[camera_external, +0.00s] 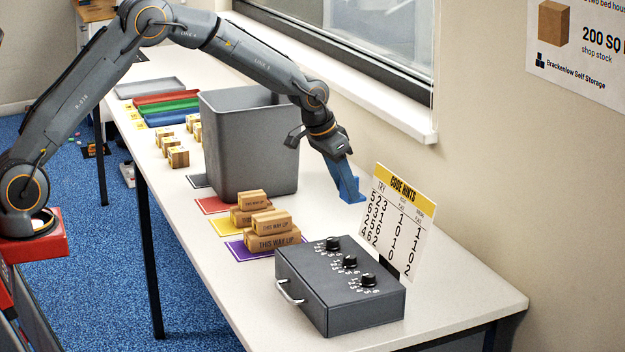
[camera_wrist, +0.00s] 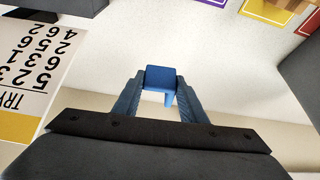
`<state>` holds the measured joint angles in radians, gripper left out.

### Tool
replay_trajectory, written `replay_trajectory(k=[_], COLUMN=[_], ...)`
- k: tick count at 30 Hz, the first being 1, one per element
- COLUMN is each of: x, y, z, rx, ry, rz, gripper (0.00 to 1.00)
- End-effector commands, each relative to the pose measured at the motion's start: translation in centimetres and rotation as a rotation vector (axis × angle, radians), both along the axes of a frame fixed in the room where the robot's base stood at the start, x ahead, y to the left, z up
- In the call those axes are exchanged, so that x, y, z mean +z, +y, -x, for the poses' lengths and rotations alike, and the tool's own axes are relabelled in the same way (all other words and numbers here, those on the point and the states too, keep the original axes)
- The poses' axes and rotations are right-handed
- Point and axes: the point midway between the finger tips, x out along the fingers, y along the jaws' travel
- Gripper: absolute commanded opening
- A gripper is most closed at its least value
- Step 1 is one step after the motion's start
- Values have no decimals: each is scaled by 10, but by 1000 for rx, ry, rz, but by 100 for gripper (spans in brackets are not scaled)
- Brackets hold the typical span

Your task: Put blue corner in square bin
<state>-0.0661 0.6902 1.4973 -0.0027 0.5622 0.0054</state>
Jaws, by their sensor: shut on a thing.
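The blue corner (camera_wrist: 161,77) is between the fingertips in the wrist view. My gripper (camera_wrist: 160,92) is shut on it. In the external view my gripper (camera_external: 340,172) points down to the right of the bin, and the blue corner (camera_external: 350,194) shows at its tips, low over or touching the table; I cannot tell which. The square bin (camera_external: 240,145) is a tall grey open-topped container standing on the table, left of my gripper. Its inside floor is hidden.
A dark box with dials (camera_external: 340,290) and a code hints sign (camera_external: 398,220) stand at the front right. Small cartons (camera_external: 272,228) sit on coloured mats in front of the bin. Coloured trays (camera_external: 168,105) lie farther back. A window ledge (camera_external: 370,100) runs along the wall.

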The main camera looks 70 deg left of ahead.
Motion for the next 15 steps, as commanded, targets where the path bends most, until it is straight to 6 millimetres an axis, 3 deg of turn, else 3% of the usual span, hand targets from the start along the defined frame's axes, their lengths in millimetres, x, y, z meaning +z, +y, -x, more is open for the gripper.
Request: replay_trajectory(k=[5,15], x=[22,116], y=[27,156], z=[-10,-25], rx=[95,561], ry=[-4,-7], rz=[-1,-1], gripper=[18,18])
